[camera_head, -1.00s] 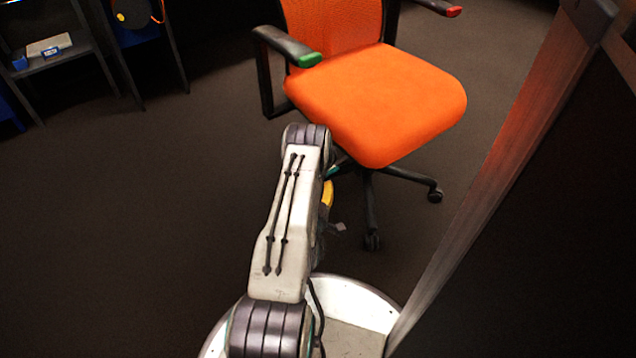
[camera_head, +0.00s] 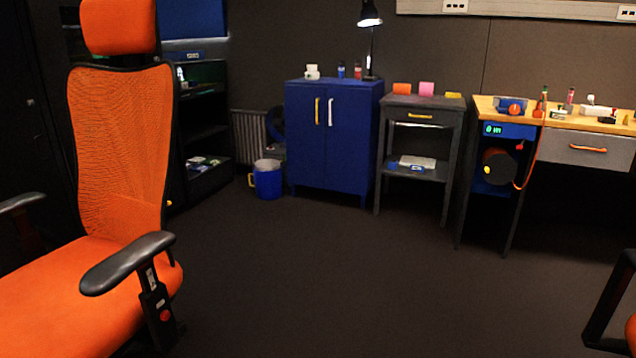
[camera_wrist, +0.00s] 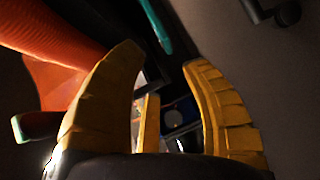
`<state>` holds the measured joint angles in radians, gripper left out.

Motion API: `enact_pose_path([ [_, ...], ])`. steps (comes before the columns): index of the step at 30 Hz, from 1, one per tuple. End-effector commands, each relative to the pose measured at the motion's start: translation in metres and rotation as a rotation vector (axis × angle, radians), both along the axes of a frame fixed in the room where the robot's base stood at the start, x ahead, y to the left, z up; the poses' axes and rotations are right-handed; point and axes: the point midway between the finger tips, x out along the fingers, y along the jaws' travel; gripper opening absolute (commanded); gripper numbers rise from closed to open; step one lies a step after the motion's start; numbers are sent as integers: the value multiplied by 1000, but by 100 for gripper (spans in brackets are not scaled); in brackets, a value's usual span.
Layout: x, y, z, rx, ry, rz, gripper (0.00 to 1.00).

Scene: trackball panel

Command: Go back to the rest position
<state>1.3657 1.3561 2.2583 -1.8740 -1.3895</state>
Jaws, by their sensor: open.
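My gripper (camera_wrist: 165,60) shows in the wrist view with its yellow ribbed fingers spread apart. It is open, and nothing is held between the fingers. Behind the fingers in the wrist view are dark chair parts and an orange surface (camera_wrist: 60,80) at the left. My arm and gripper are not in the head view now.
An orange office chair (camera_head: 125,150) stands at the left, its armrest reaching inward. A blue cabinet (camera_head: 345,150), blue bucket (camera_head: 266,182), small dark side table (camera_head: 425,110) and wooden-topped desk (camera_head: 560,125) line the back. Part of another chair (camera_head: 612,305) shows at right. The middle floor is clear.

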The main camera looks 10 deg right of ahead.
Motion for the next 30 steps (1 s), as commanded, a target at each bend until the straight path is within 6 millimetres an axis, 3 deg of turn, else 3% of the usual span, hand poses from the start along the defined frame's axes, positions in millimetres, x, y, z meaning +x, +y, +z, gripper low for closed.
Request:
enact_pose_path([
  [1, 13, -3, 22, 11, -17, 21, 42],
  [5, 57, -7, 72, 89, -78, 89, 42],
  [8, 102, -2, 121, 181, -135, 151, 42],
  [14, 185, 38, 219, 388, -223, 257, 42],
  [18, 229, 85, 288, 539, -258, 310, 42],
  [22, 257, 138, 352, 675, -272, 345, 42],
  [26, 270, 198, 414, 810, -270, 363, 42],
  [30, 266, 265, 480, 949, -249, 367, 42],
])
